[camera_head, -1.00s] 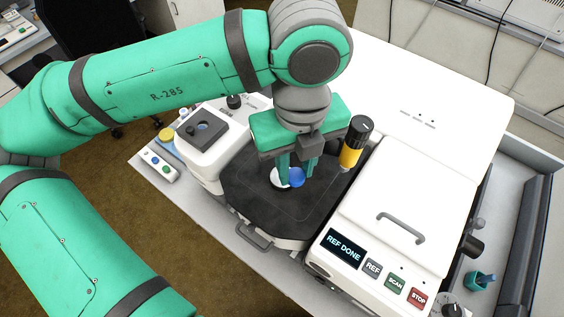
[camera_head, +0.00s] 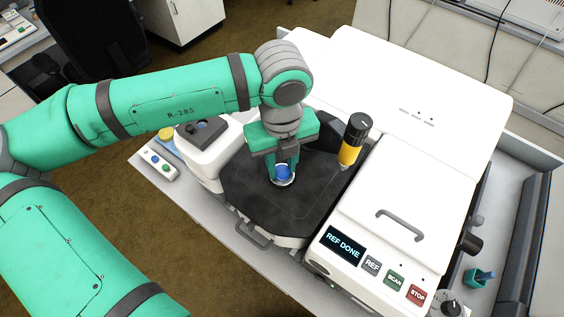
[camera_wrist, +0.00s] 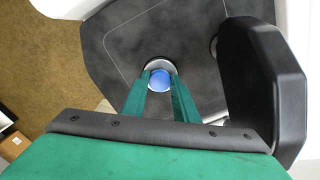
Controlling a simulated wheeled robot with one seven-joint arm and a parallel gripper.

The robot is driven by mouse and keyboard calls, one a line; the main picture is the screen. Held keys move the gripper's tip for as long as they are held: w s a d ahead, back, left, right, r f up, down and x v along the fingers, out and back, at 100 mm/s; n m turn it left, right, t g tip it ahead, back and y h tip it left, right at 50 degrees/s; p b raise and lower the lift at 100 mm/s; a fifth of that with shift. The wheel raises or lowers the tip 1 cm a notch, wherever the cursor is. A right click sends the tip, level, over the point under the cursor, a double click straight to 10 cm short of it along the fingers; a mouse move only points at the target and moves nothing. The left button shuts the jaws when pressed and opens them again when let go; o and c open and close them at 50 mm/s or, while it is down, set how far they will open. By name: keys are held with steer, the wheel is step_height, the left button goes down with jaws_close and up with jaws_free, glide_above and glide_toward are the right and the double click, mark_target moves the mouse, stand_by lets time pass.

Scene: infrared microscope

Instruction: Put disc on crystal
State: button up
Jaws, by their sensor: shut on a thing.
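A blue disc (camera_head: 283,172) is between the fingertips of my gripper (camera_head: 282,177), which is shut on it. The wrist view also shows the blue disc (camera_wrist: 160,81) at the tips of my green gripper (camera_wrist: 161,86). A round pale crystal mount with a dark rim (camera_head: 284,182) lies on the dark stage (camera_head: 255,205). In the wrist view the mount (camera_wrist: 160,62) shows as a pale ring around the far side of the disc. The disc covers the mount's middle. I cannot tell whether the disc touches it or is just above.
A yellow and black upright cylinder (camera_head: 352,143) stands at the stage's right side. The white instrument body (camera_head: 430,180) with a "REF DONE" screen (camera_head: 344,247) and buttons is to the right. A white unit with a dark top (camera_head: 205,140) is at the left. The front of the stage is clear.

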mark_target(281, 170)
steer(key=shift+f, duration=0.15)
steer(key=o, duration=1)
step_height(281, 170, up, 12)
steer(key=shift+r, duration=0.2)
steer(key=shift+w, duration=0.1)
